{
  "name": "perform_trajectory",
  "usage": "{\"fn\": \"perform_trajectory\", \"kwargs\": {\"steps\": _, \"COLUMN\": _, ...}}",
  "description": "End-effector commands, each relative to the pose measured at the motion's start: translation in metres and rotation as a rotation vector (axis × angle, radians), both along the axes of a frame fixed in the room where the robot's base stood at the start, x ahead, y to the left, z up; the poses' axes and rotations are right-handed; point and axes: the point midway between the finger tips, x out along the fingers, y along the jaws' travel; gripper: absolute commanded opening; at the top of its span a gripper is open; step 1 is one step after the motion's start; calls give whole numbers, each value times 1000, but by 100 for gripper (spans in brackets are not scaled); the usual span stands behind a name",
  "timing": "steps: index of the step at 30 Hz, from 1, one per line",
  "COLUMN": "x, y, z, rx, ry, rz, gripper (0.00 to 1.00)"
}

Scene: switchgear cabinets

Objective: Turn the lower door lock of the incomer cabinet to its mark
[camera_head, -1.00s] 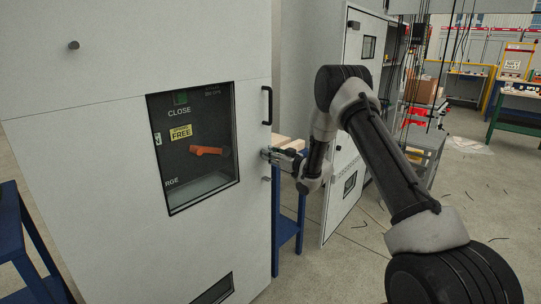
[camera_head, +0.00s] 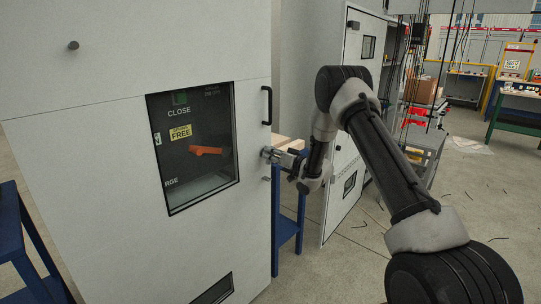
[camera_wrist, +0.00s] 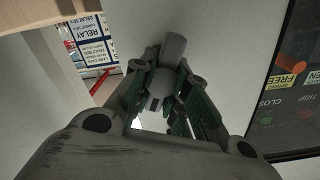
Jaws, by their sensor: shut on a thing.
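The incomer cabinet's pale grey door (camera_head: 120,150) fills the left of the head view. My gripper (camera_head: 270,155) is at the door's right edge, below the black handle. In the wrist view my gripper (camera_wrist: 160,95) is shut, its green-padded fingers either side of a rounded grey lock (camera_wrist: 161,84). The fingers partly hide the lock. A grey cylinder (camera_wrist: 174,46) stands out just beyond it; I cannot tell if it is part of the lock. In the head view a small grey stub (camera_head: 267,179) sits just below the gripper. No lock mark can be made out.
The black door handle (camera_head: 267,105) is just above the gripper. A dark window (camera_head: 205,180) with an orange lever is to the left. A blue-legged table (camera_head: 287,225) stands behind the door edge. Another cabinet's door (camera_head: 343,190) stands open behind my arm.

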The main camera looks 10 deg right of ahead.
Motion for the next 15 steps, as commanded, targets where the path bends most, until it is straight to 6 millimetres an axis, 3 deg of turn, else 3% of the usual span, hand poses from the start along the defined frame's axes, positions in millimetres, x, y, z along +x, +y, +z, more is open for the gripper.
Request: {"fn": "perform_trajectory", "kwargs": {"steps": 15, "x": 2, "y": -3, "z": -2, "rx": 394, "ry": 286, "rz": -1, "gripper": 0}}
